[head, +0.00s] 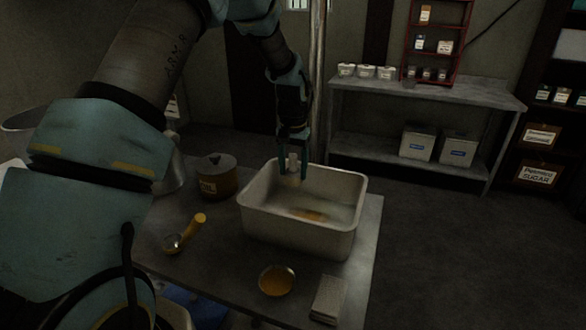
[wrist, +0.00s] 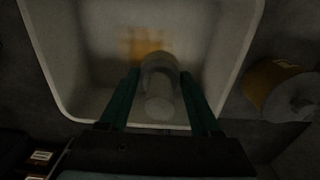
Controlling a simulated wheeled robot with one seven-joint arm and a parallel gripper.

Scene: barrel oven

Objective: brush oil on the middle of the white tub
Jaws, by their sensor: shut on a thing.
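The white tub (head: 258,224) stands on the table, open at the top. A patch of orange oil (head: 308,215) lies on its floor near the middle; the patch also shows in the wrist view (wrist: 143,42). My gripper (head: 293,168) is over the tub's far left part, pointing down. It is shut on the pale handle of a brush (head: 293,163), which shows between the two green fingers in the wrist view (wrist: 158,85). The brush's lower end is inside the tub; I cannot tell whether it touches the floor. A small bowl of orange oil (head: 277,281) stands in front of the tub.
A lidded brown pot (head: 209,177) stands left of the tub. A yellow-handled scoop (head: 187,233) lies at the left front. A folded pale cloth or block (head: 328,298) lies at the front right. A shelf bench (head: 430,88) with jars stands behind, apart from the table.

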